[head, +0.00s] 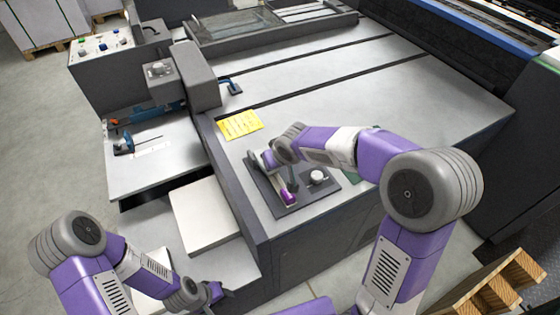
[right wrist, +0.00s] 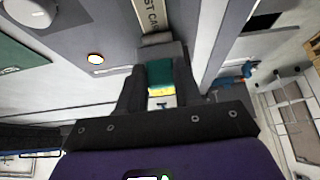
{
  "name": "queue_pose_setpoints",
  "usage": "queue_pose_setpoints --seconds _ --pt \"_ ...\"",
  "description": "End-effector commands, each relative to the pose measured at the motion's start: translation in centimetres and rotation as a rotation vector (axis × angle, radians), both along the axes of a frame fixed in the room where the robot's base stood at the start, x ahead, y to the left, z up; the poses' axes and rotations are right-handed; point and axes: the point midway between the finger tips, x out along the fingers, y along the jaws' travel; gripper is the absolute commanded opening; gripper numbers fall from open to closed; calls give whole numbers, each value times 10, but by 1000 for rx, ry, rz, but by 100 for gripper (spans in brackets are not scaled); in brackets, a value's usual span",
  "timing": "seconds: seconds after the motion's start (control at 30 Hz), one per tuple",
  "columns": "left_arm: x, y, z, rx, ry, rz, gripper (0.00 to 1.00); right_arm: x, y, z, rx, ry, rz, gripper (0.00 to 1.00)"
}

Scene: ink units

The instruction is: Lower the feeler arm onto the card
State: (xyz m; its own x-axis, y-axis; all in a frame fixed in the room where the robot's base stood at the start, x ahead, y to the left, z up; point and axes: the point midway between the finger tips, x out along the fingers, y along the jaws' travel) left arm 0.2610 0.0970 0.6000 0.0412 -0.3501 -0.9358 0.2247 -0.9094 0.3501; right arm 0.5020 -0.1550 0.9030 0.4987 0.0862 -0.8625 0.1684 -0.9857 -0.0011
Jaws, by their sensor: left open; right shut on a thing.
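The feeler unit (head: 290,209) is a dark plate on the near end of the grey machine top, with a white knob (head: 317,177). A slim grey lever, apparently the feeler arm (head: 279,181), runs over the plate towards a magenta piece (head: 288,197). My right gripper (right wrist: 159,85) is shut on a small part with a green block and a yellow band, apparently the feeler arm's handle. Beyond it a grey strip (right wrist: 153,16) carries partly hidden lettering. I cannot make out the card or its gap to the arm. My left gripper (head: 219,291) is open and empty, low at the left.
A yellow note (head: 240,124) lies on the machine top behind the unit. A green pad (head: 352,177) is partly hidden by my right arm. A pale block (head: 204,215) sits on the lower ledge at left. A wooden pallet (head: 500,290) stands at the lower right.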

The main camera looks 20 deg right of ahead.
Motion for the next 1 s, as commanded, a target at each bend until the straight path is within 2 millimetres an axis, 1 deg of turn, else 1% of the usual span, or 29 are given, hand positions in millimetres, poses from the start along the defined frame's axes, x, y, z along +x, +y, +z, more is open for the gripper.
queue_pose_setpoints --seconds 0.03,0.23,0.67,0.7,0.87,1.0 --pt "0 0 -4 0 0 0 40 -5 1 -10 -4 24 0 0" --pt "0 0 -9 0 0 0 40 -6 1 -13 -4 25 1 0" --pt "0 0 -10 0 0 0 40 -6 0 -15 -5 27 0 0" --pt "0 0 -10 0 0 0 40 -6 0 -15 -4 27 -1 35" --pt "0 0 -9 0 0 0 40 -5 0 -13 -4 22 1 60" --pt "0 0 -9 0 0 0 40 -4 1 -11 -4 16 2 60"
